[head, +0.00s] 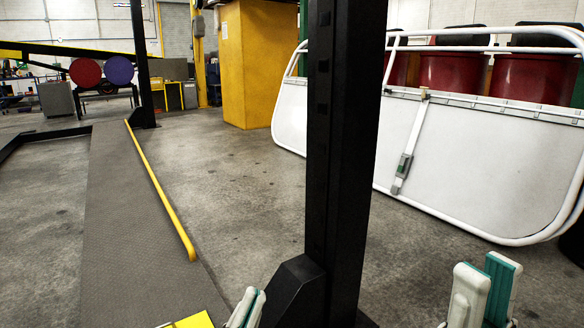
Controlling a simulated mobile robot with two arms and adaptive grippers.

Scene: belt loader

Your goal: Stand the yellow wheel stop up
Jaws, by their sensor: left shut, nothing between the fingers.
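A bright yellow piece (196,321), which looks like the wheel stop, shows at the bottom edge on the near end of the grey runway. Most of it is cut off by the frame, so I cannot tell how it lies. My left gripper (254,298) is just right of it, shut and empty, with its tips pointing up; I cannot tell whether it touches the yellow piece. My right gripper (487,268) is far to the right, over the floor, its fingers a little apart with nothing visible between them.
A black post (345,130) with a sloped foot stands just right of my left gripper. A yellow rail (160,188) runs along the runway's (120,220) right edge. White framed panels (450,150) stand at the right before red bins (425,80). A yellow pillar (248,65) stands behind.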

